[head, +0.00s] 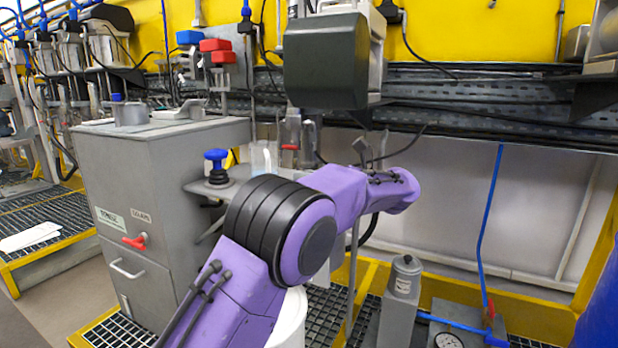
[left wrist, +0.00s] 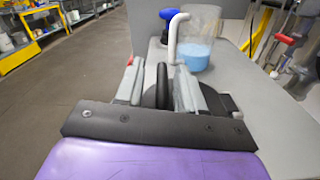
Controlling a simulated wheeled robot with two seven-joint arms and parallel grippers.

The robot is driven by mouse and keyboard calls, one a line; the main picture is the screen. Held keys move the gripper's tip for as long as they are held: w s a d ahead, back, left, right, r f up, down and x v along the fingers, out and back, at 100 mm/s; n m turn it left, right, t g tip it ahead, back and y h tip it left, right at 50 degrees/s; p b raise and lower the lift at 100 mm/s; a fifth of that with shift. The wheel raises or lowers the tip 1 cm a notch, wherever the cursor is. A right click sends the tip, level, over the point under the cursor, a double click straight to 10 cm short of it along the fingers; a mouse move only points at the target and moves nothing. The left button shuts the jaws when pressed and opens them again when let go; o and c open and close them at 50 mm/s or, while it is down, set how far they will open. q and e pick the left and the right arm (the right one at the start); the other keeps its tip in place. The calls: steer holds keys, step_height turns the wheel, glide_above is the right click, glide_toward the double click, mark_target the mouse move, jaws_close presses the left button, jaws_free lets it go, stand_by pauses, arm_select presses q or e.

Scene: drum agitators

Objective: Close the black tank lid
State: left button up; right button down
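In the left wrist view my left gripper (left wrist: 158,68) has its two grey fingers apart. A black, rounded upright piece (left wrist: 161,88) stands between them; it may be part of the lid, but I cannot tell, nor whether both fingers touch it. In the head view my purple left arm (head: 345,190) reaches up and bends to the right, and it hides the fingers. I cannot make out the black tank lid clearly in the head view. My right gripper is in neither view.
A grey shelf (head: 205,188) carries a blue knob (head: 216,157) and a beaker of blue liquid (left wrist: 197,50). A white hooked pipe (left wrist: 176,35) stands just beyond my fingers. A grey cabinet (head: 165,180) is at left; a dark motor housing (head: 326,62) hangs above.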

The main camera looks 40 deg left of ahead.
arm_select(q)
steer(key=p+v, duration=0.1)
steer(key=v, duration=0.9)
steer(key=shift+d, duration=0.3)
